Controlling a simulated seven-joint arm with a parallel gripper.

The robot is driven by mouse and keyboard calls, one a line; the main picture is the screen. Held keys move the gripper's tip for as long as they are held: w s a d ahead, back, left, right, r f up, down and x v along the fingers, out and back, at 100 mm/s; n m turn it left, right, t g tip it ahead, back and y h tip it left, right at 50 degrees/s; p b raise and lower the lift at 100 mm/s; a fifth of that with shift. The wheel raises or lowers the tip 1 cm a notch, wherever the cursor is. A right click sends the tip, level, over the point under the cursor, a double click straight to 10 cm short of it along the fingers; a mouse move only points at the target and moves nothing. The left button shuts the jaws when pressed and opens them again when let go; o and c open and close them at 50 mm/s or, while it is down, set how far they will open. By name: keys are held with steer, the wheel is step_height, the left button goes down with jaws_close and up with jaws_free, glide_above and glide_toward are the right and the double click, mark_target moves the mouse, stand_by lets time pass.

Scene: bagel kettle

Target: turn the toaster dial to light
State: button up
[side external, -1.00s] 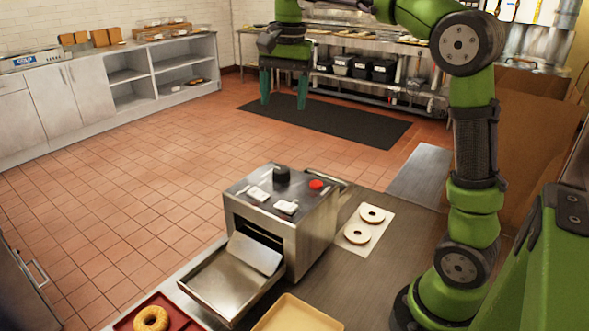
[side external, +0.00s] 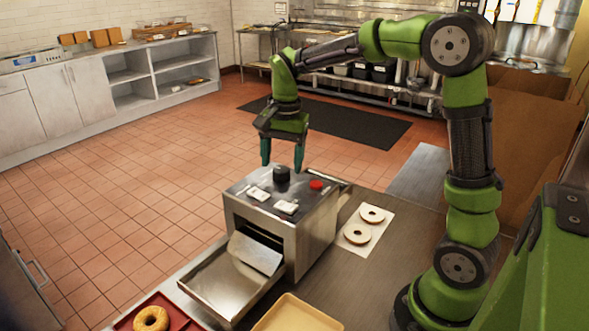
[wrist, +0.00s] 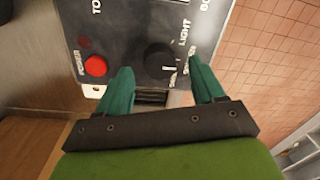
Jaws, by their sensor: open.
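The toaster (side external: 308,232) is a steel box on the counter with a dark top panel. Its black dial (side external: 282,175) stands on that panel, and it also shows in the wrist view (wrist: 159,58) with a white mark at its lower edge. The word LIGHT is printed to the right of the dial in the wrist view; other lettering near it is partly hidden by a finger. My gripper (side external: 283,166) is open and empty, pointing down just above the dial. In the wrist view its teal fingertips (wrist: 160,78) lie on either side of the dial, apart from it.
A metal tray (side external: 222,287) slopes out of the toaster's front. Bagel halves lie on white paper (side external: 384,216) to the right. A red tray (side external: 182,319) holds a bagel.

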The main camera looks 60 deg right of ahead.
steer(key=shift+f, duration=0.85)
steer(key=shift+c, duration=0.5)
steer(key=c, duration=1)
steer(key=shift+o, duration=0.2)
steer(key=n, duration=0.5)
steer(key=shift+w+d+r+n, duration=0.1)
steer(key=shift+n, duration=0.3)
steer(key=n, duration=0.5)
steer(key=shift+n+g+y, duration=0.3)
steer(key=shift+n, duration=0.4)
steer(key=shift+w, duration=0.1)
